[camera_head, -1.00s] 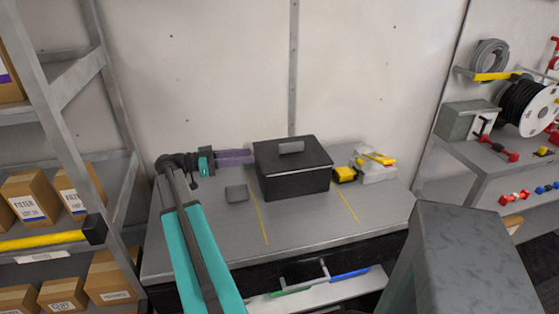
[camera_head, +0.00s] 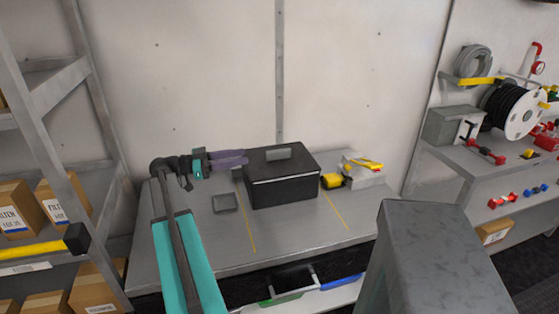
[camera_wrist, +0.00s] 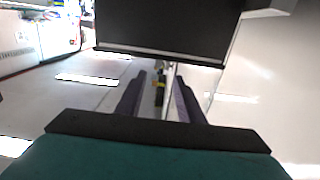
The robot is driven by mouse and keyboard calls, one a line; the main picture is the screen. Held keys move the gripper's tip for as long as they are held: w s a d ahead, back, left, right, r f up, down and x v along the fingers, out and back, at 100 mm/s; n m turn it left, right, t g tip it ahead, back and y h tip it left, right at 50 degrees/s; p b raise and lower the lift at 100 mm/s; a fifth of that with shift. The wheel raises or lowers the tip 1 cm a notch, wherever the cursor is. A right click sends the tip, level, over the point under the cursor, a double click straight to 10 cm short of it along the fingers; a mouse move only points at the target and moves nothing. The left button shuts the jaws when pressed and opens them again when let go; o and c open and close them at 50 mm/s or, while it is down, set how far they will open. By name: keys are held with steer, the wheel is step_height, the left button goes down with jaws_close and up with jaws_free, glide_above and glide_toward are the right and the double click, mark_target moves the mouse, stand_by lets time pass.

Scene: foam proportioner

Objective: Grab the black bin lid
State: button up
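The black bin (camera_head: 284,191) stands on the grey workbench with its black lid (camera_head: 283,163) on top. My gripper (camera_head: 246,157) has purple fingers and is at the bin's left side, near lid height. Whether it touches the bin is unclear. In the wrist view, the fingers (camera_wrist: 160,85) are spread apart with nothing between them. A dark box-like body (camera_wrist: 165,25), apparently the bin, fills the top of that view.
A small grey block (camera_head: 224,203) lies on the workbench (camera_head: 290,234) left of the bin. A yellow-and-white item (camera_head: 358,172) stands to the right. A shelf with cardboard boxes (camera_head: 55,200) is at far left. The front of the bench top is clear.

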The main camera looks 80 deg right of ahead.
mark_target(273, 151)
steer(key=p+x, duration=0.1)
steer(key=x, duration=0.6)
steer(key=shift+s+d+p, duration=0.1)
steer(key=shift+p, duration=0.25)
steer(key=shift+s+d+r+p, duration=0.1)
steer(key=shift+s+d+p, duration=0.05)
steer(key=shift+s+p, duration=0.3)
steer(key=shift+p+x, duration=0.85)
steer(key=shift+x, duration=1.35)
jaws_close()
